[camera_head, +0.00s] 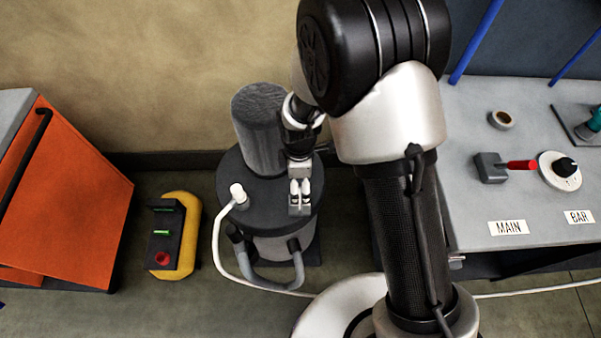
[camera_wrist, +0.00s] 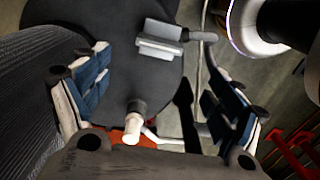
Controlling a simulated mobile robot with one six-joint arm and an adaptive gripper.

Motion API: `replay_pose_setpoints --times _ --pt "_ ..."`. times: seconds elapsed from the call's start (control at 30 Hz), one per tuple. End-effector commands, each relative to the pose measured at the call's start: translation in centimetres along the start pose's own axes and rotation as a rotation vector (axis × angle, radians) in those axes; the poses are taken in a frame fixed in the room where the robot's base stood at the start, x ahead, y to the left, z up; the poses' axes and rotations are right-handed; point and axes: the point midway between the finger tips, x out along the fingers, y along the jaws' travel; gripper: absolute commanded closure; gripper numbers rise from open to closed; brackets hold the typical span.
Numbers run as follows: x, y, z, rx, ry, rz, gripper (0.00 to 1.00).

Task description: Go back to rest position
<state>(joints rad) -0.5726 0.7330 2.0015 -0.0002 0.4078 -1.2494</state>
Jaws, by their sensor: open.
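My gripper (camera_wrist: 152,80) is open in the wrist view, with one blue-padded finger at the left and one at the right. Nothing is held between the fingers. It is over the dark round lid of a machine (camera_head: 236,165), close to the upright grey cylinder (camera_head: 259,135) on the lid. A white plug (camera_wrist: 135,124) with a hose shows between and below the fingers, apart from them. A grey block (camera_wrist: 160,42) on the lid shows farther up. In the head view my arm reaches across the middle and hides much of the gripper.
An orange cabinet (camera_head: 75,190) stands at the left, with a yellow box with a black panel (camera_head: 188,240) beside it. At the right is a grey bench (camera_head: 475,215) with a red-handled lever (camera_head: 520,165) and a dial (camera_head: 560,170). A white hose (camera_head: 217,250) lies on the floor.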

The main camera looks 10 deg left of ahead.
Motion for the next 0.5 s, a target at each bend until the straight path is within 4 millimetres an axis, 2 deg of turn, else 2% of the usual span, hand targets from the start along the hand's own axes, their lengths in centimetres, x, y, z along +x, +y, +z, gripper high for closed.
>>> replay_pose_setpoints --times 0.23,0.33,0.43,0.5 --pt "0.0 0.0 0.0 0.000 0.000 0.001 0.13" --pt "-0.8 0.2 0.3 0.023 0.002 0.007 0.13" --pt "-3.5 0.6 1.5 0.108 0.011 0.031 0.13" --pt "-6.5 0.8 2.9 0.208 0.020 0.055 0.13"
